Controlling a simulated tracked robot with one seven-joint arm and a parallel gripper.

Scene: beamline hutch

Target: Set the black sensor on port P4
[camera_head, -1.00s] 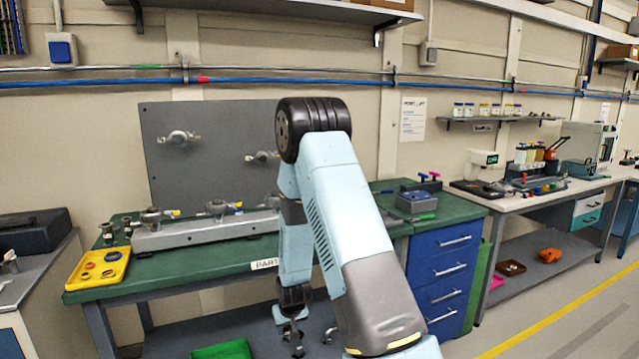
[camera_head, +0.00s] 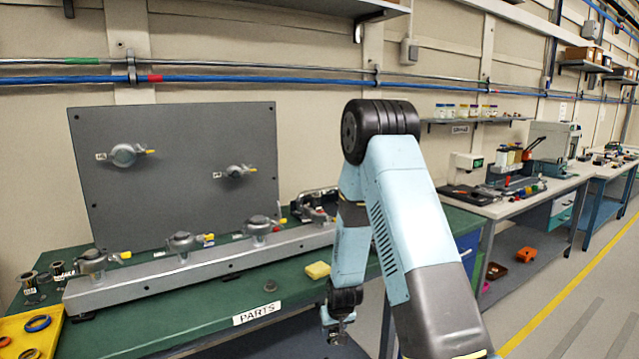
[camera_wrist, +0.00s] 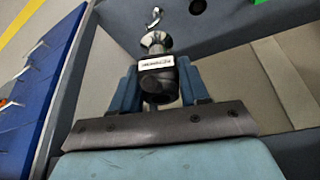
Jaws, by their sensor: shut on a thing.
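My gripper (camera_wrist: 160,88) is shut on the black sensor (camera_wrist: 158,92) in the wrist view. The sensor is a dark cylinder with a white label and a bright metal end facing away from my palm. In the head view my gripper (camera_head: 338,325) hangs low, in front of the green bench's front edge. Several valved ports stand along the grey manifold bar (camera_head: 200,268) on the bench, and two more sit on the upright grey panel (camera_head: 170,190). Their small labels are too small to read, so I cannot tell which is P4.
The green bench (camera_head: 140,315) carries a yellow tray (camera_head: 45,340) at the left, a yellow block (camera_head: 317,270) and a small dark round piece (camera_head: 271,285). A white-topped bench (camera_head: 520,200) with instruments stands at the right. The floor by the yellow line is clear.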

